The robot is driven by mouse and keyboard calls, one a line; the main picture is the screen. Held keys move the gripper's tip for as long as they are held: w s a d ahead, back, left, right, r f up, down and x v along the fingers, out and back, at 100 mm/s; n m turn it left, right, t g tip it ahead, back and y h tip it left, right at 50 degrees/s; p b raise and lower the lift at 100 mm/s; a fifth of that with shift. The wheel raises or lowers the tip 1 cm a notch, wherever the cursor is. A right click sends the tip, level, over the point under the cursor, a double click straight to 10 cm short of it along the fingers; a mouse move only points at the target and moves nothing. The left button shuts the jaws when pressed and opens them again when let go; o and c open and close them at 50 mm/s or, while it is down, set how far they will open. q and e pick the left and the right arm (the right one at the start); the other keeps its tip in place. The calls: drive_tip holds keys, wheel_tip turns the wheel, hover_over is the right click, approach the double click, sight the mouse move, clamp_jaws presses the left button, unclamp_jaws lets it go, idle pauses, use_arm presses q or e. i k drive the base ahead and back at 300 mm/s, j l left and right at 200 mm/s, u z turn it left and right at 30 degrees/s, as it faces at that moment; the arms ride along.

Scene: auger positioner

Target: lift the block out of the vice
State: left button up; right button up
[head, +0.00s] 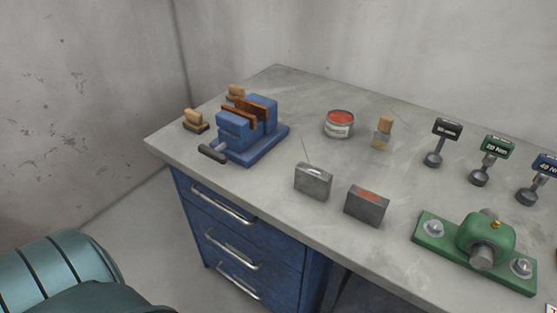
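The blue vice (233,127) stands at the back left of the grey table, with its dark handle toward the front left edge. Two rust-brown plates show at its jaws, close together; I cannot tell whether a block sits between them. A plain grey block (313,181) stands on the table to the right of the vice. Another grey block (366,206), with a red patch on top, stands to the right of that one. Neither of my grippers is in view; a teal part at the lower left is probably my arm.
Wooden-handled items (195,119) lie left of the vice. A red-filled tin (339,124) and a wooden-handled brush (382,133) stand behind the blocks. Black, green and blue labelled tools (496,147) and a green fixture (484,240) occupy the right. Blue drawers (240,225) are below.

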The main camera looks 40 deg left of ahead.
sight(315, 182)
drive_tip(key=i+j, duration=0.1)
drive_tip(key=j, duration=1.2)
drive_tip(key=l+u, duration=0.2)
drive_tip(key=u, duration=0.6)
drive_tip(key=k+l+u, duration=0.3)
drive_tip(key=l+u, duration=0.15)
drive_tip(key=k+l+u, duration=0.5)
drive_tip(key=k+l, duration=0.7)
drive_tip(key=k, duration=0.1)
